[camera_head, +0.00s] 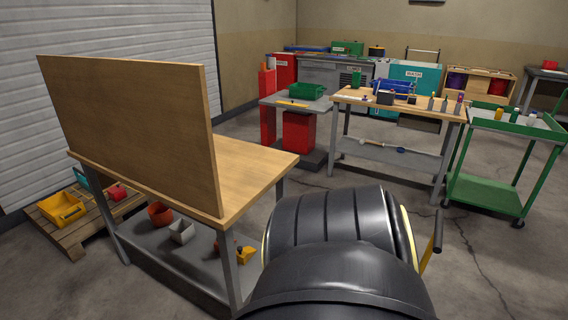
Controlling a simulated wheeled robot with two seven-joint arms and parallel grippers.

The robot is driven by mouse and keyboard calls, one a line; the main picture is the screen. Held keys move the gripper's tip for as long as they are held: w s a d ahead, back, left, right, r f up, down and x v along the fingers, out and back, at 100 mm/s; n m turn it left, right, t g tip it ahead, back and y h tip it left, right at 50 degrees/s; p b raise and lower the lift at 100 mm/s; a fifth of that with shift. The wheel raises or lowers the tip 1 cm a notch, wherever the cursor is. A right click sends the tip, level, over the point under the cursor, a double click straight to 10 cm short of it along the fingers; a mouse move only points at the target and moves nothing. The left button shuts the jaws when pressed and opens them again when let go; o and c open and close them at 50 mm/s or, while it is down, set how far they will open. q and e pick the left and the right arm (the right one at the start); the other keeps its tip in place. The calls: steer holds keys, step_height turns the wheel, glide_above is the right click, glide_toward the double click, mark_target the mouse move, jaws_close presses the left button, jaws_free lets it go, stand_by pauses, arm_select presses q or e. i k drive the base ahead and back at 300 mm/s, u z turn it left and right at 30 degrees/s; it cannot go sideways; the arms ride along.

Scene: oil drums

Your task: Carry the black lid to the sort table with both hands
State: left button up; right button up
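A large black ridged round body (335,215) with yellow edging fills the bottom middle. A smooth black rounded shape (340,285) lies in front of it, cut off by the bottom edge; I cannot tell whether either is the black lid. A wooden-topped table (250,163) with a tall upright wooden panel (130,120) stands at the left. Another wooden-topped table (425,104) with small items stands further back on the right. I cannot tell which is the sort table.
A green cart (490,190) stands at the right. A grey table (295,103) holds a green bin (307,91). A pallet (75,232) with a yellow bin (62,208) is at the far left. Floor at lower right is clear.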

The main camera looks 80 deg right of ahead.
mark_target(227, 161)
steer(key=z, duration=3.15)
steer(key=i, duration=0.4)
